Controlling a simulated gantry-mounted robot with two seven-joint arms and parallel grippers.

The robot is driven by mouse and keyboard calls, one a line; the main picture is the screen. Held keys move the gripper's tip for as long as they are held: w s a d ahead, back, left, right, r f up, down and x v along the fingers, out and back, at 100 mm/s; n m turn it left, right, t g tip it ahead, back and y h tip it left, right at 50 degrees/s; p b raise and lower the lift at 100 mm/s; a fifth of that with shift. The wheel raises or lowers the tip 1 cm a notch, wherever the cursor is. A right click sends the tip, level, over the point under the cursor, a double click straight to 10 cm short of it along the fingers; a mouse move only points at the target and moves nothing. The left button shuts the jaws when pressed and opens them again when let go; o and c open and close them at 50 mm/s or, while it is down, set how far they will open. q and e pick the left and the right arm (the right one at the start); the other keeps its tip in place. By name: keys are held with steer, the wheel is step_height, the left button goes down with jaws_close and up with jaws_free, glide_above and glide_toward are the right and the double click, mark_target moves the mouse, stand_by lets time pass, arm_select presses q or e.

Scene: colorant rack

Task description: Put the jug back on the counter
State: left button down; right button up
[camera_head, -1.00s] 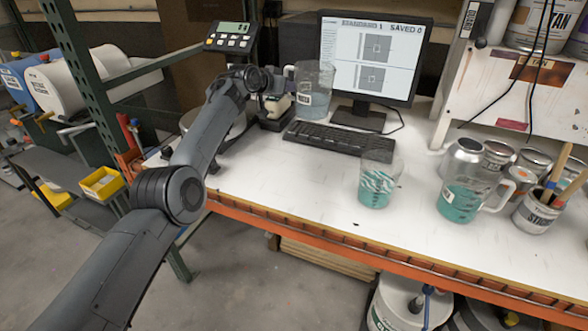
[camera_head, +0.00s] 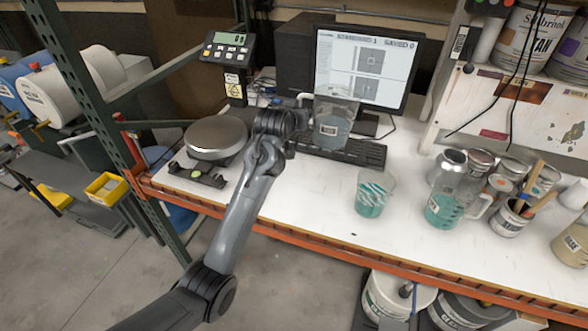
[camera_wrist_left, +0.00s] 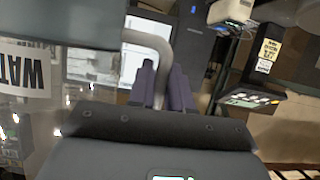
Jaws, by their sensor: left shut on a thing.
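A clear jug (camera_head: 335,124) with a white label stands out in front of the monitor in the head view, at the end of my left arm. Its lower part overlaps the keyboard in the picture. The fingers are shut on the handle. In the head view my wrist hides most of the fingers. The white counter (camera_head: 300,195) lies below. My right gripper is not in view.
A round scale (camera_head: 215,137) is at the counter's left. A keyboard (camera_head: 350,153) lies before the monitor (camera_head: 365,70). A cup with teal liquid (camera_head: 372,193), a teal-filled jug (camera_head: 450,203) and several cans stand right. The front-middle counter is clear.

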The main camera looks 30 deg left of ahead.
arm_select(q)
step_height(320, 180, down, 8)
steer(key=s+d+p, duration=0.2)
steer(key=d, duration=0.1)
steer(key=shift+s+a+f, duration=0.25)
steer(key=shift+a+f, duration=1.6)
steer(key=shift+a, duration=0.1)
steer(key=shift+s+a+f, duration=0.25)
steer(key=shift+a+f, duration=1.6)
steer(key=shift+a, duration=0.1)
steer(key=shift+s+a+f, duration=0.25)
steer(key=shift+a+f, duration=1.6)
steer(key=shift+a, duration=0.1)
steer(key=c, duration=1.1)
jaws_free()
steer(key=shift+f, duration=0.1)
steer(key=shift+o, duration=0.2)
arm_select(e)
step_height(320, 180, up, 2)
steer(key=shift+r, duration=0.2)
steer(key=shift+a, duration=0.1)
